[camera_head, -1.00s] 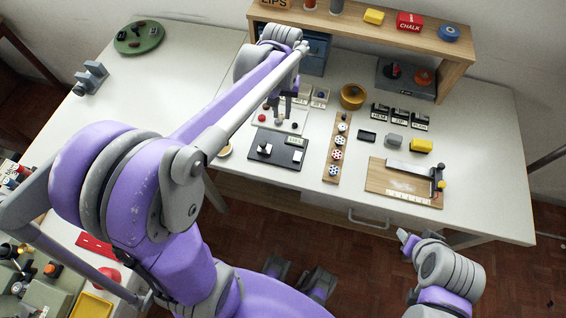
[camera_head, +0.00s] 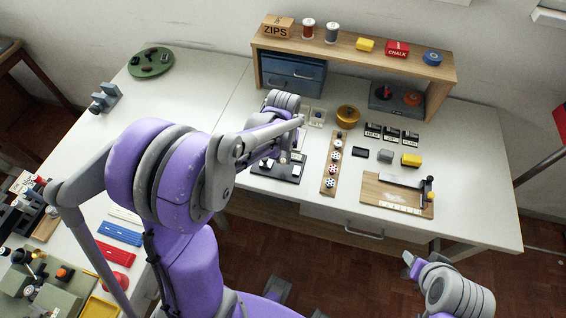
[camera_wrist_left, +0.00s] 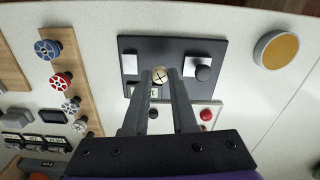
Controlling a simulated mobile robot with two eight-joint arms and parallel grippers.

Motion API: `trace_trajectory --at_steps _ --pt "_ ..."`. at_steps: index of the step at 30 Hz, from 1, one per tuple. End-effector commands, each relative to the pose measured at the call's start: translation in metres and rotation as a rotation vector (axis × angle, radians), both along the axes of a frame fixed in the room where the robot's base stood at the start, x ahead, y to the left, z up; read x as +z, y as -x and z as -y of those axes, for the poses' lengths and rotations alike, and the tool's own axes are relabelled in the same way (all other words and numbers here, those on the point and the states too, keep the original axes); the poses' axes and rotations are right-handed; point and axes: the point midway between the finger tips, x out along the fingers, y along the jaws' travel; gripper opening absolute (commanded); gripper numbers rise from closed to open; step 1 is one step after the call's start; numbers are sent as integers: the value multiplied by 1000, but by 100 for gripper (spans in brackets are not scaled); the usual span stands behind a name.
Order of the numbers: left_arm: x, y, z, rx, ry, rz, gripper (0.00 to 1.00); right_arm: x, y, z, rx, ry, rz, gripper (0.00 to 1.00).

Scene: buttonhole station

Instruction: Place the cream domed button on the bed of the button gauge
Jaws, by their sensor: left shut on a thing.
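The button gauge (camera_head: 262,172) is a dark plate with a small display on the worktable; it fills the middle of the left wrist view (camera_wrist_left: 180,46). It carries a black knob (camera_wrist_left: 204,73) and pale blocks, one at the left (camera_wrist_left: 130,64). My left gripper (camera_wrist_left: 160,79) is shut on the cream domed button (camera_wrist_left: 160,74), which shows a dark cross mark between the fingertips. The button is over the gauge, between the left pale block and the knob. I cannot tell whether it touches the bed. In the head view my left arm hides most of this gripper.
A wooden strip (camera_head: 328,188) with several spoked buttons lies right of the gauge. A pale tray (camera_wrist_left: 213,107) with a red button (camera_wrist_left: 206,115) lies beside it. A round tan-topped dish (camera_wrist_left: 276,50) is near. A wooden board (camera_head: 378,199) lies farther right.

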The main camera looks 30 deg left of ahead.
Motion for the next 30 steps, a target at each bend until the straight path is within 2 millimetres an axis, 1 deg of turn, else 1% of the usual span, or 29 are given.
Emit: trace_trajectory --at_steps 1,3,6,14,19,20,21,22,30 --pt "-9 0 0 0 0 0 0 -1 1 0 0 0 -1 51" --pt "-19 0 0 0 0 0 0 -3 1 0 0 0 -2 51" --pt "-29 0 0 0 0 0 0 -3 1 0 0 0 -3 51" --pt "-31 0 0 0 0 0 0 -3 1 0 0 0 -3 51" --pt "-36 0 0 0 0 -1 0 -8 3 0 0 0 -6 51" --pt "-36 0 0 0 0 -1 27 -8 3 0 0 0 -6 51" --pt "-35 0 0 0 0 0 34 -7 3 0 0 0 -6 51" --pt "-35 0 0 0 0 0 38 -7 3 0 0 0 -6 51" --pt "-34 0 0 0 0 0 38 -6 3 0 0 0 -5 51"
